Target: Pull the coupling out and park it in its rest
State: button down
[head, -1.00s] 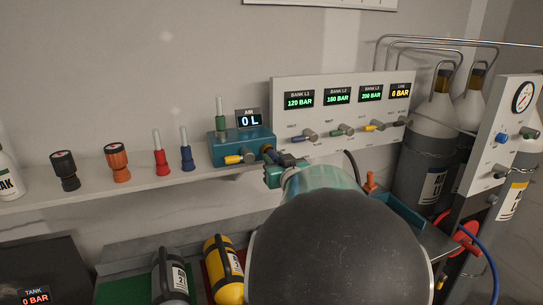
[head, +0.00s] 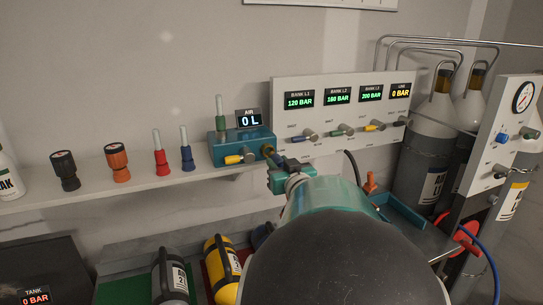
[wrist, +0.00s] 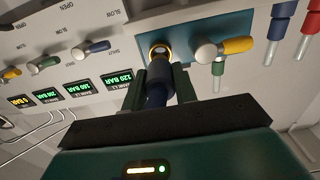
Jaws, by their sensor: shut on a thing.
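My gripper (head: 284,178) is in front of the teal air block (head: 228,150), just below and right of its brass-ringed port (head: 267,150). In the wrist view, the gripper (wrist: 159,82) is shut on the dark blue coupling (wrist: 157,88), which lies between its two green fingers. The brass-ringed port (wrist: 160,50) shows just beyond the coupling's tip. A small gap seems to lie between them, but I cannot tell for certain. My forearm hides most of the coupling in the head view. I cannot make out which thing is its rest.
The valve panel (head: 345,112) stands right of the block. A yellow-handled lever (head: 236,159) sits beside the port. An orange fitting (head: 370,182) and a blue tray (head: 400,212) are to the right. Cylinders (head: 222,262) lie below the shelf.

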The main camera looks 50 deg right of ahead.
jog(key=shift+v, duration=0.95)
jog(key=shift+a, duration=0.1)
